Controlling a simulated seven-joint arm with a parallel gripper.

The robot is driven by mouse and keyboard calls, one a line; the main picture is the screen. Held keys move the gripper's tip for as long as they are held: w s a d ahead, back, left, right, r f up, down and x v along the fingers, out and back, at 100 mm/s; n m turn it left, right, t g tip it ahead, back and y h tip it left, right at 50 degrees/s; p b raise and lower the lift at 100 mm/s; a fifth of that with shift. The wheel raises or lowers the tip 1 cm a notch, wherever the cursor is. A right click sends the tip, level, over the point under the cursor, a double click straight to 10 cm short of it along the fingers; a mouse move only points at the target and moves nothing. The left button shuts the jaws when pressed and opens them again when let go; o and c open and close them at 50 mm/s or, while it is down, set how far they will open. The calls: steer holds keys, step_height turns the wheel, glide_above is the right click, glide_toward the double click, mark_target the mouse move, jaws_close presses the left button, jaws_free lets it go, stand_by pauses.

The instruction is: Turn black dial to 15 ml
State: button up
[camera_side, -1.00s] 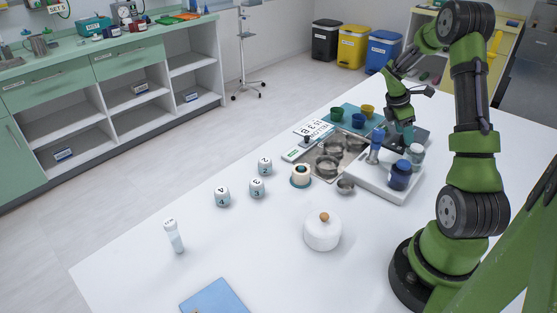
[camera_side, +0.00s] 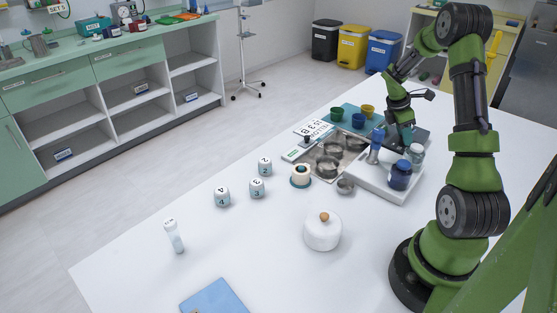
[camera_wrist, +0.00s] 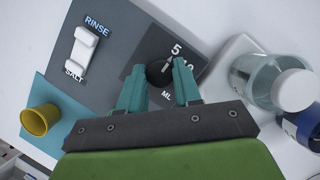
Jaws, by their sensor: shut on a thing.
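The black dial (camera_wrist: 158,73) sits on a dark square plate (camera_wrist: 139,68) of a grey panel (camera_wrist: 120,35) in the wrist view. Its white pointer line shows, with "5", a partly hidden "10" and "ML" printed around it; the 15 mark is not readable. My gripper (camera_wrist: 158,84) has its two teal fingers shut on the dial, one on each side. In the side view my gripper (camera_side: 402,140) reaches down at the back right of the table, and the dial is hidden there.
A white rocker switch (camera_wrist: 83,48) marked RINSE and SALT is left of the dial. A clear bottle with white cap (camera_wrist: 270,82) and a blue jar (camera_side: 400,175) stand close to the right. A yellow cup (camera_wrist: 40,119) is at the left.

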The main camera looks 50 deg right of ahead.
steer(key=shift+m, duration=0.3)
steer(key=m+g+y, duration=0.1)
steer(key=m, duration=0.2)
steer(key=shift+w+d+m, duration=0.1)
steer(key=shift+m, duration=0.3)
steer(key=m+y, duration=0.2)
steer(key=m, duration=0.2)
steer(key=shift+d, duration=0.15)
steer(key=m+y, duration=0.2)
steer(key=m, duration=0.3)
steer(key=shift+d, duration=0.1)
steer(key=m+t+y, duration=0.1)
steer(key=m, duration=0.3)
steer(key=o, duration=1)
steer(key=shift+o, duration=0.2)
